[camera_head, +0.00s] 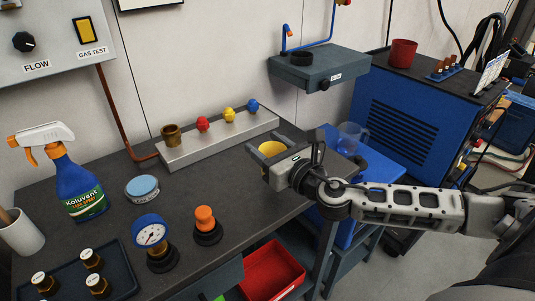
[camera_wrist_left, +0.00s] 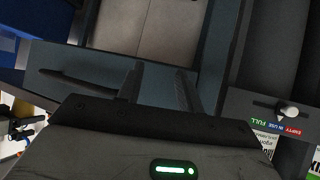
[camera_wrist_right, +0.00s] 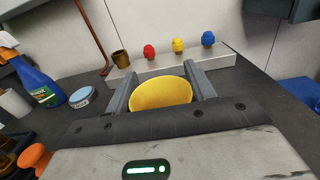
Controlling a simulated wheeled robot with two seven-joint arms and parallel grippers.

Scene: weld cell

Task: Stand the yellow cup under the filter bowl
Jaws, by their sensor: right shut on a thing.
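The yellow cup (camera_head: 271,147) is between the fingers of my right gripper (camera_head: 268,151), near the right end of the dark bench. The right wrist view shows its open rim (camera_wrist_right: 161,92) upward, with a finger on each side. I cannot tell whether its base touches the bench; the gripper hides it. I cannot make out a filter bowl with certainty; a grey wall shelf (camera_head: 320,73) with a black ring (camera_head: 301,58) and blue pipe is behind, to the right. My left gripper (camera_wrist_left: 158,88) shows only in its wrist view, fingers apart, nothing between them.
A metal block with red, yellow and blue knobs (camera_head: 228,115) and a brass cup (camera_head: 171,135) stands at the bench's back. A gauge (camera_head: 150,235), orange-capped part (camera_head: 205,218), tin (camera_head: 142,188) and spray bottle (camera_head: 75,190) are left. A clear jug (camera_head: 351,136) is behind my right wrist.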

